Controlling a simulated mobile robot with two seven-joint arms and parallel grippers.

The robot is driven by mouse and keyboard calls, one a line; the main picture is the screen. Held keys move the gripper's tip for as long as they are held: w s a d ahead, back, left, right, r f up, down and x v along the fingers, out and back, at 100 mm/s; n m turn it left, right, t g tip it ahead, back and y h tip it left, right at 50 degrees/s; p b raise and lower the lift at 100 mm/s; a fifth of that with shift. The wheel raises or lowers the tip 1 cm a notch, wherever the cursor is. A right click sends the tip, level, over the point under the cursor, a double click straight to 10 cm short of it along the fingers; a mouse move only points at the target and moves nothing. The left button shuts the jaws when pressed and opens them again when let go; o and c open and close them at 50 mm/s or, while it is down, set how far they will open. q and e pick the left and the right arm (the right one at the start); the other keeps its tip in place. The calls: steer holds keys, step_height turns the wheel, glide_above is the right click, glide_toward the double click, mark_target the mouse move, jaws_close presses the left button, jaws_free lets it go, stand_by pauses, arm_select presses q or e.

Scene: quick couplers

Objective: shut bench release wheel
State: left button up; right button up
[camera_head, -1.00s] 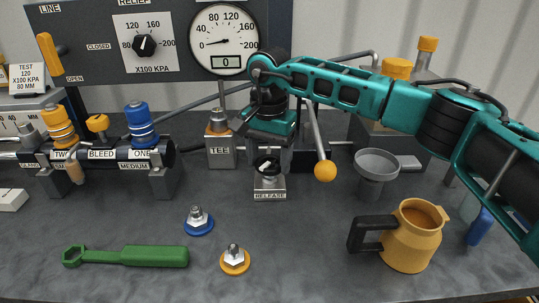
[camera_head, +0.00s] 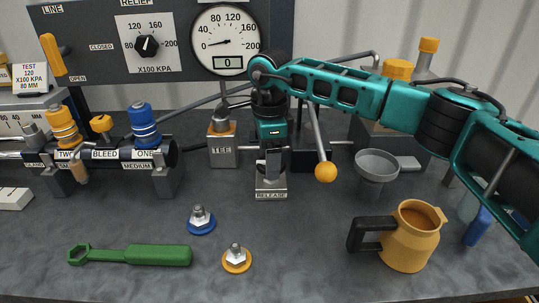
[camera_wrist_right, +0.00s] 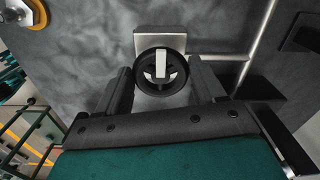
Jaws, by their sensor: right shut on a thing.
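The release wheel is a small black spoked handwheel (camera_wrist_right: 159,76) on a grey block labelled RELEASE (camera_head: 271,190) on the bench. In the head view my right gripper (camera_head: 271,165) points down over this block and hides most of the wheel. In the right wrist view the gripper's two dark fingers (camera_wrist_right: 160,88) stand on either side of the wheel, and it is shut on the wheel. A light bar crosses the wheel's hub. My left gripper is not in view.
A TEE block (camera_head: 222,150) stands just left of the release block. A lever with an orange knob (camera_head: 326,172) hangs close to its right. A grey funnel (camera_head: 376,166) and a yellow jug (camera_head: 408,240) are further right. A green wrench (camera_head: 150,255) lies in front.

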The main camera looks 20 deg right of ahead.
steer(key=m, duration=0.3)
steer(key=shift+w+r+m, duration=0.1)
steer(key=shift+m, duration=0.3)
steer(key=m+p, duration=0.1)
steer(key=m, duration=0.5)
steer(key=shift+w+d+p, duration=0.1)
steer(key=shift+d+p, duration=0.05)
steer(key=shift+p, duration=0.15)
steer(key=m+p, duration=0.1)
steer(key=m, duration=0.3)
steer(key=shift+m, duration=0.4)
steer(key=shift+d+m, duration=0.1)
steer(key=shift+m, duration=1.4)
steer(key=shift+p, duration=0.3)
steer(key=o, duration=1)
steer(key=shift+o, duration=0.2)
step_height(320, 180, up, 13)
